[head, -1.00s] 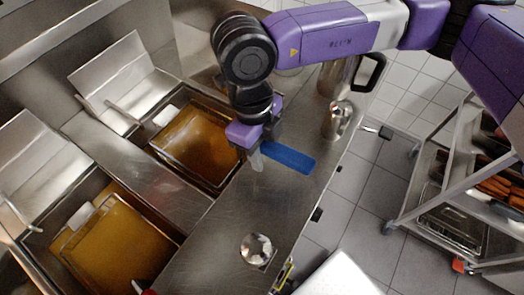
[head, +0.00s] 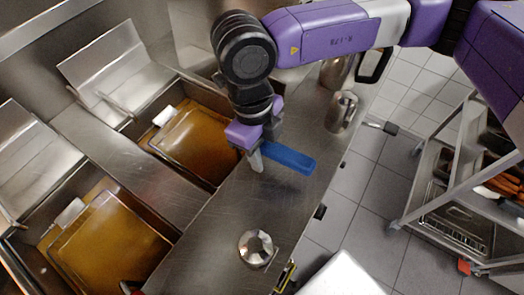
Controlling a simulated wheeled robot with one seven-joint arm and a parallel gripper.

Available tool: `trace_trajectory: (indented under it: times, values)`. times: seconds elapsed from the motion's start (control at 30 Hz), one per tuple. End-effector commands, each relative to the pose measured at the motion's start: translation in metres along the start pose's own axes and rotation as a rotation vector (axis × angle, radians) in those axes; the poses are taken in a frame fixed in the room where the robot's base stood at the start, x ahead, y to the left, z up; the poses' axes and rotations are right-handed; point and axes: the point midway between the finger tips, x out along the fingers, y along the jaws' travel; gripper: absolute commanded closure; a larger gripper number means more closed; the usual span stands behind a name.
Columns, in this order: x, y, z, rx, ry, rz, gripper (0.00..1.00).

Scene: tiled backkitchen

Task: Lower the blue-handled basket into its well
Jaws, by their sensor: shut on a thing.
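The blue handle (head: 288,159) sticks out over the steel counter, to the right of the upper fryer well. My gripper (head: 260,154) points down and is shut on the handle near its well-side end. The basket (head: 197,143) shows as a thin wire outline over the brown oil in the upper well (head: 150,142). My gripper and wrist hide the join between basket and handle. I cannot tell how deep the basket sits or whether it touches the bottom.
Raised steel lids (head: 105,65) stand behind. A metal pot (head: 257,248) and a steel jug (head: 341,112) stand on the counter. A trolley (head: 440,190) is at right.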

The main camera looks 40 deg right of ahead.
Motion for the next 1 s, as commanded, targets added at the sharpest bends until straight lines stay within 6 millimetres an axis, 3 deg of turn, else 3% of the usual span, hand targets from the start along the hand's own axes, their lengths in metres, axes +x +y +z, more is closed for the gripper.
trace_trajectory:
  times: [0.8,0.83,0.93,1.0]
  values:
    - [0.0072,0.0000,0.0014,0.000,-0.002,0.000,1.00]
    - [0.0072,0.0000,0.0013,0.000,-0.002,0.000,0.65]
    - [0.0073,0.0000,0.0013,0.000,-0.002,0.000,0.46]
    - [0.0074,0.0000,0.0012,0.000,-0.001,0.000,0.46]
